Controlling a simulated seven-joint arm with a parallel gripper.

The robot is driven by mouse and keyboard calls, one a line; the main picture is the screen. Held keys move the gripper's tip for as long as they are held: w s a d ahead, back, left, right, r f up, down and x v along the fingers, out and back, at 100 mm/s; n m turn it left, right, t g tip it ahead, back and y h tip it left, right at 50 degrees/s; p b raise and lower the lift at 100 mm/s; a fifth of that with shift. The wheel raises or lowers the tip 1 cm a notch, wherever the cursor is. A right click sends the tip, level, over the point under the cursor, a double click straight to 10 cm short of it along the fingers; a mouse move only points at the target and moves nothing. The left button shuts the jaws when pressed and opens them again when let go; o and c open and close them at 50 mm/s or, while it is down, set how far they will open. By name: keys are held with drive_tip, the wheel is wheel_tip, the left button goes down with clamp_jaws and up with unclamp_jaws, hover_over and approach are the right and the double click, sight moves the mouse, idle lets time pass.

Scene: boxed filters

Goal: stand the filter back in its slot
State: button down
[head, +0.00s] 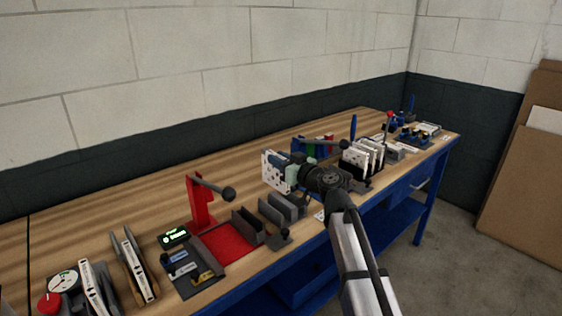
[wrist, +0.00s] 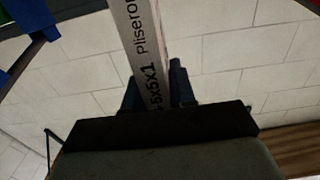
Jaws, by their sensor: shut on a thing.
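The filter (head: 272,169) is a thin white boxed panel with dark and blue markings, held upright above the bench in the head view. In the wrist view its grey-white edge (wrist: 142,40) shows printed lettering, partly "Plisero" and "6x6x1". My gripper (head: 291,173) is shut on it; in the wrist view my gripper's dark fingers (wrist: 157,88) are on either side of the edge. A rack (head: 358,175) holding several upright white boxed filters (head: 366,154) stands to the right of my gripper. My gripper and wrist partly hide its near side, so I cannot tell which slot is empty.
A red lever press (head: 198,206) with a black knob stands left of the filter. Grey upright holders (head: 283,207) and a red mat (head: 225,247) lie in front. Blue and green items (head: 312,146) stand behind. Bare wood (head: 130,205) runs along the bench's back left.

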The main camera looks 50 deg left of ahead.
drive_tip(key=shift+f, duration=0.1)
drive_tip(key=shift+f, duration=2.3)
wheel_tip(320, 180, down, 7)
idle(3.9)
drive_tip(key=c, duration=0.8)
unclamp_jaws()
drive_tip(key=shift+c, duration=0.2)
drive_tip(key=shift+d, duration=0.1)
